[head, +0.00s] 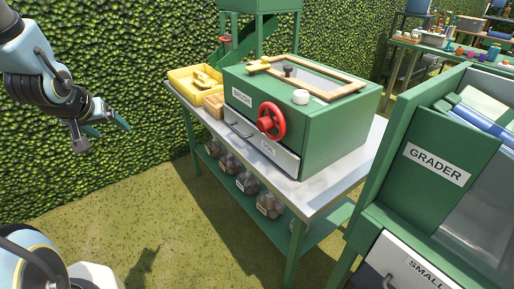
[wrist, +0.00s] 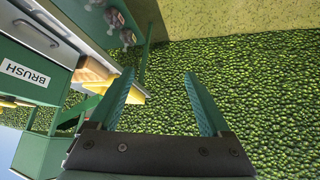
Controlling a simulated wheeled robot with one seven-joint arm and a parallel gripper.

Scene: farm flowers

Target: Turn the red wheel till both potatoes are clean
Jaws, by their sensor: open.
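The red wheel (head: 271,121) is on the front of the green brush box (head: 335,140), which stands on a metal-topped table. My gripper (head: 116,124) is open and empty in the air left of the table, well apart from the wheel. I cannot make out the potatoes; the inside of the box is hidden.
A yellow crate (head: 196,84) stands left of the box. A drawer (head: 262,140) sits below the wheel. The green grader (head: 430,150) stands close at right. Grass before the table is clear.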

